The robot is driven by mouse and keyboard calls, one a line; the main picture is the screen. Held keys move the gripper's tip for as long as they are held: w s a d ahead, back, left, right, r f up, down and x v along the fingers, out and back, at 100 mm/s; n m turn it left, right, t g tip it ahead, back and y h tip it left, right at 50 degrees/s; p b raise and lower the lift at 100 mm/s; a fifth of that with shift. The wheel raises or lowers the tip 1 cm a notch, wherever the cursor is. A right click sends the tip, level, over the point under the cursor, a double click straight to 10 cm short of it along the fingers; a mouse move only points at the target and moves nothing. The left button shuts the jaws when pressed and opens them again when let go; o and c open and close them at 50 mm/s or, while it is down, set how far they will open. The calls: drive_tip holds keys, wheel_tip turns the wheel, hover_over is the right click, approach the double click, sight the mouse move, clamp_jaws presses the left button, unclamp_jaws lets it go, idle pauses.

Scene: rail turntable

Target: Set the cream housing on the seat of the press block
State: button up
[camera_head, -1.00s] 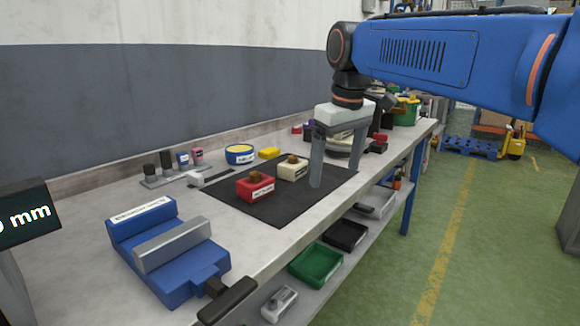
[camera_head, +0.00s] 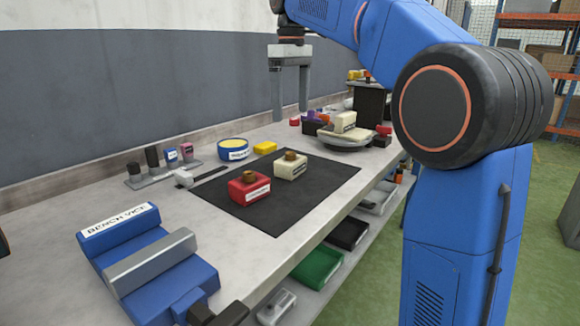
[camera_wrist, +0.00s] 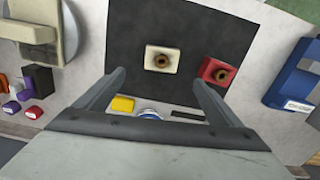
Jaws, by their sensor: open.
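The cream housing (camera_head: 291,169), a small block with a brown round top, stands on the dark mat beside a similar red housing (camera_head: 249,190). In the wrist view the cream housing (camera_wrist: 162,65) lies just beyond and between the fingertips. My gripper (camera_head: 290,111) is open and empty, raised above the back of the bench, apart from the housing. Its spread fingers also show in the wrist view (camera_wrist: 158,80). A labelled cream block (camera_head: 345,121) stands on a round grey turntable (camera_head: 350,142). I cannot tell whether this is the press block; no seat is clearly visible.
A blue bench vice (camera_head: 150,250) stands at the front left. Small coloured blocks stand near the turntable. The mat (camera_head: 300,205) has free room.

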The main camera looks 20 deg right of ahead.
approach(291, 158)
drive_tip(key=f, duration=0.2)
drive_tip(key=w+f, duration=0.1)
drive_tip(key=f, duration=0.2)
drive_tip(key=shift+w+d+f, duration=0.25)
drive_tip(key=shift+w+f, duration=0.1)
drive_tip(key=shift+s+a+f, duration=0.1)
drive_tip(key=shift+s+f, duration=0.05)
drive_tip(key=shift+f, duration=2.55)
drive_tip(key=c, duration=1.7)
drive_tip(key=shift+r, duration=0.15)
